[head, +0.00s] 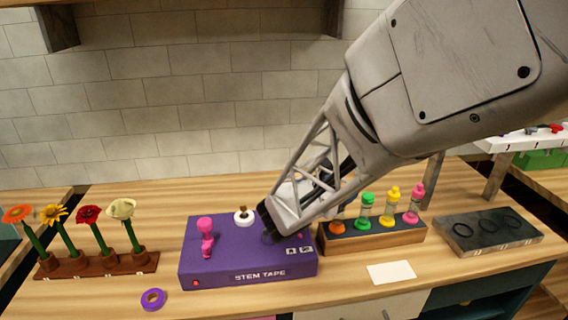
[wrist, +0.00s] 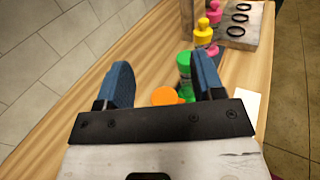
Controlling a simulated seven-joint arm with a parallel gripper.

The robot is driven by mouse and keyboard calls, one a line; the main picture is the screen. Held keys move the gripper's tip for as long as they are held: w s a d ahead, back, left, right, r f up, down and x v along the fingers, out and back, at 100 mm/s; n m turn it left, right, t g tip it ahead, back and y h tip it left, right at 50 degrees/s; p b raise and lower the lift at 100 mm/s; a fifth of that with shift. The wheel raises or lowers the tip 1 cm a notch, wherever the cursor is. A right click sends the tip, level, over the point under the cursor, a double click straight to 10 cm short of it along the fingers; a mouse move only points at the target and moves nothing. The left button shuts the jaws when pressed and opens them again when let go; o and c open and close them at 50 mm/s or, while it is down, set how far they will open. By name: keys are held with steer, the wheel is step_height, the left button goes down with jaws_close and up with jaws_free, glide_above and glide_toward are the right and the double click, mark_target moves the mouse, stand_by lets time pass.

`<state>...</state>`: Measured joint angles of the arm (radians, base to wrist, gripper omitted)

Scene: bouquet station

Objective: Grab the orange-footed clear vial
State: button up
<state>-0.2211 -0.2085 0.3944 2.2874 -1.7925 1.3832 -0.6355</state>
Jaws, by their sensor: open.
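The orange-footed vial stands in the wooden rack at its left end. In the head view only its orange foot (head: 337,227) shows clearly; my arm hides the rest. In the wrist view an orange round part (wrist: 165,96) shows low between the two blue fingers, partly covered by the gripper body. My gripper (wrist: 163,70) is open, with nothing seen held. In the head view the gripper's end (head: 268,220) is over the purple stem tape box, left of the rack.
Vials with green (head: 366,206), yellow (head: 389,209) and pink (head: 414,204) parts stand in the wooden rack (head: 375,240), right of the orange one. The purple box (head: 225,262) carries a pink figure-like piece and white roll. A black-ringed tray (head: 488,232) lies right; flowers stand left.

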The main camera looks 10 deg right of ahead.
mark_target(335, 227)
steer(key=shift+w+a, duration=0.15)
steer(key=shift+w, duration=0.05)
steer(key=shift+f, duration=1.2)
steer(key=shift+f, duration=0.5)
step_height(335, 227, down, 4)
steer(key=shift+r, duration=0.1)
steer(key=shift+w+d, duration=0.2)
steer(key=shift+d, duration=0.35)
steer(key=shift+x, duration=0.95)
